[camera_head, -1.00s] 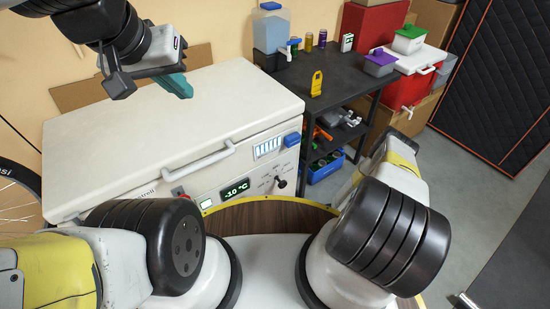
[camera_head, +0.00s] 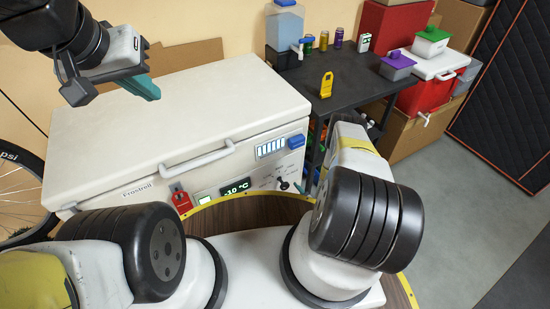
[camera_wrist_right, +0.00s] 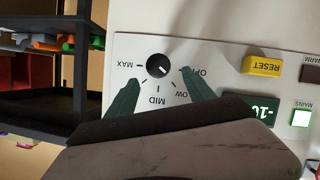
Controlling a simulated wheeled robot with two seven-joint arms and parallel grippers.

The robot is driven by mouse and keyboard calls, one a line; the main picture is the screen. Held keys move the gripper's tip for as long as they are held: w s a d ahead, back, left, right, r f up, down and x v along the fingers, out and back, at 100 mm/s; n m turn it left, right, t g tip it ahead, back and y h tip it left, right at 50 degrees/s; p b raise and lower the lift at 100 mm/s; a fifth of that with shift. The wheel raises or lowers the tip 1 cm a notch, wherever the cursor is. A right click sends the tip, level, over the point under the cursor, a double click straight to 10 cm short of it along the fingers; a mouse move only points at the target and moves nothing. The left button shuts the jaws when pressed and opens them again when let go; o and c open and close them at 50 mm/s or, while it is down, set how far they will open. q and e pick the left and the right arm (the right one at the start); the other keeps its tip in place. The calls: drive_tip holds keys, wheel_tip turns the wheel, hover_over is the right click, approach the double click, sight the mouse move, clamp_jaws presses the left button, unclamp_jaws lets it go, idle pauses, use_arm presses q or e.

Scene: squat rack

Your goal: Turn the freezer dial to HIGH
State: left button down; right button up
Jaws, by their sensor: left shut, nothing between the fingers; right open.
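The white chest freezer (camera_head: 190,110) stands ahead with its lid closed. Its front panel has a small black dial (camera_wrist_right: 158,66), also showing in the head view (camera_head: 284,185). The right wrist view shows MAX, MID, LOW and OFF around the dial, upside down; I read no HIGH. The dial's white mark seems to point towards LOW. My right gripper (camera_wrist_right: 160,91) is open, its green fingers on either side of the dial's line; contact is not visible. My right arm hides it in the head view. My left gripper (camera_head: 146,88) is shut and empty above the freezer lid.
The panel also has a yellow RESET button (camera_wrist_right: 262,66) and a display (camera_head: 236,187) reading about -10 °C. A red tag or latch (camera_head: 180,198) hangs at the front. A dark shelf table (camera_head: 345,78) with bottles and boxes stands close right of the freezer. Floor is clear at right.

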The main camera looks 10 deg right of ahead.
sight(285, 187)
drive_tip(key=x, duration=0.7)
drive_tip(key=shift+w, duration=0.1)
drive_tip(key=shift+d, duration=0.1)
drive_tip(key=shift+c, duration=0.4)
clamp_jaws()
